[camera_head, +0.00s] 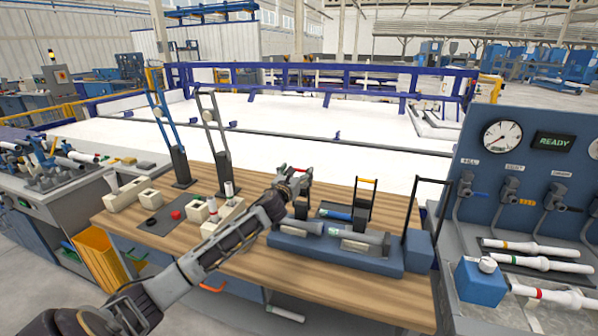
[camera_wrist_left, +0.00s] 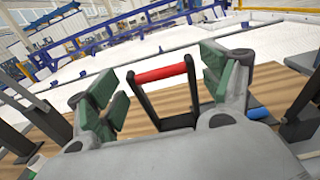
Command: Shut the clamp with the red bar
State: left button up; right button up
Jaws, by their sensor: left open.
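The clamp's red bar (camera_wrist_left: 160,73) tops a black U-shaped handle that stands raised. In the wrist view it lies between the spread green-padded fingers of my left gripper (camera_wrist_left: 163,88), with gaps on both sides. In the head view my left gripper (camera_head: 296,180) is at the red bar (camera_head: 300,170) and hides most of that clamp. The gripper is open and holds nothing. The blue fixture (camera_head: 330,256) below carries grey pipe pieces (camera_head: 362,235). My right gripper is out of view.
To the right stands another raised handle with an orange bar (camera_head: 367,181), then a tall black frame (camera_head: 433,181). Beige blocks (camera_head: 127,195) and upright posts stand on the left of the wooden table (camera_head: 250,262). A gauge panel (camera_head: 520,140) borders the right side.

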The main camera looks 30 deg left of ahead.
pick_arm(q)
jog(key=shift+x, duration=0.85)
jog(key=shift+w, duration=0.25)
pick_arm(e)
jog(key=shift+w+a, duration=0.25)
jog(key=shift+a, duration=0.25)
pick_arm(q)
jog(key=shift+c, duration=0.2)
jog(key=c, duration=1.2)
jog(key=shift+c, duration=0.2)
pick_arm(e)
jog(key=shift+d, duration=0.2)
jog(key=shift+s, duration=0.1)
